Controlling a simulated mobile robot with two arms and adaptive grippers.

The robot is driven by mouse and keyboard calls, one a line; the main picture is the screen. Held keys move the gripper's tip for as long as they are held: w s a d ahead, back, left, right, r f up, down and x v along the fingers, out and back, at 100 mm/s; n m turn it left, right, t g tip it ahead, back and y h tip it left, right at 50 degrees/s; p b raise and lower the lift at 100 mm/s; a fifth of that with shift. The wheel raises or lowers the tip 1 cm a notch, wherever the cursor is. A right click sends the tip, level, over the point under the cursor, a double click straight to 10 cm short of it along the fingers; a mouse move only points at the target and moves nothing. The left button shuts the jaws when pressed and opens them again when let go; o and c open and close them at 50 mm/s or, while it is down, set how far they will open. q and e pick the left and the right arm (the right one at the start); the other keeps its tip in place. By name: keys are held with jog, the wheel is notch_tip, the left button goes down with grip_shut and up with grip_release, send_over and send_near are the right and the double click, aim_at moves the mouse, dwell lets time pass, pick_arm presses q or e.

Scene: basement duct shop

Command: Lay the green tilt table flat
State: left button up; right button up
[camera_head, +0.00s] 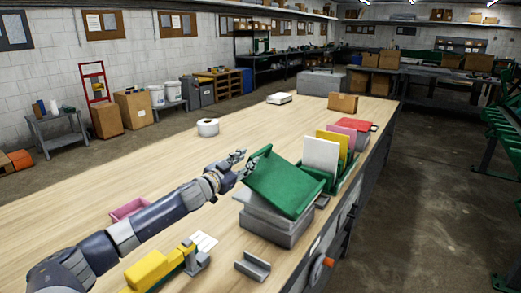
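The green tilt table (284,187) sits on a grey block base (272,228) near the right side of the workbench. Its plate is tilted, with the upper left edge raised and the face sloping down to the right. My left gripper (245,163) is at the plate's raised left edge, close to its upper left corner. Its fingers look spread apart with nothing held between them. I cannot tell if they touch the plate. My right gripper is not in view.
Behind the tilt table a green rack (347,177) holds upright white, yellow and pink panels. A yellow clamp tool (150,270), a pink bin (128,209) and a grey bracket (253,266) lie nearer. A tape roll (208,127) stands farther back. The bench's left middle is clear.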

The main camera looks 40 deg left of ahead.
aim_at(262, 150)
pick_arm(q)
jog(key=shift+w+r, duration=0.1)
jog(key=shift+w, duration=0.35)
jog(key=shift+w+a+f+p, duration=0.15)
jog(key=shift+w, duration=0.35)
jog(key=shift+w+a+f+p, duration=0.15)
jog(key=shift+w, duration=0.35)
jog(key=shift+w+a+r+p, duration=0.1)
jog(key=shift+w+p, duration=0.25)
jog(key=shift+w, duration=0.65)
jog(key=w, duration=0.2)
jog(key=shift+w+a+p, duration=0.15)
jog(key=shift+w+p, duration=0.15)
jog(key=shift+p, duration=0.05)
jog(key=shift+w+a, duration=0.1)
jog(key=shift+w, duration=1.1)
jog(key=shift+f, duration=0.2)
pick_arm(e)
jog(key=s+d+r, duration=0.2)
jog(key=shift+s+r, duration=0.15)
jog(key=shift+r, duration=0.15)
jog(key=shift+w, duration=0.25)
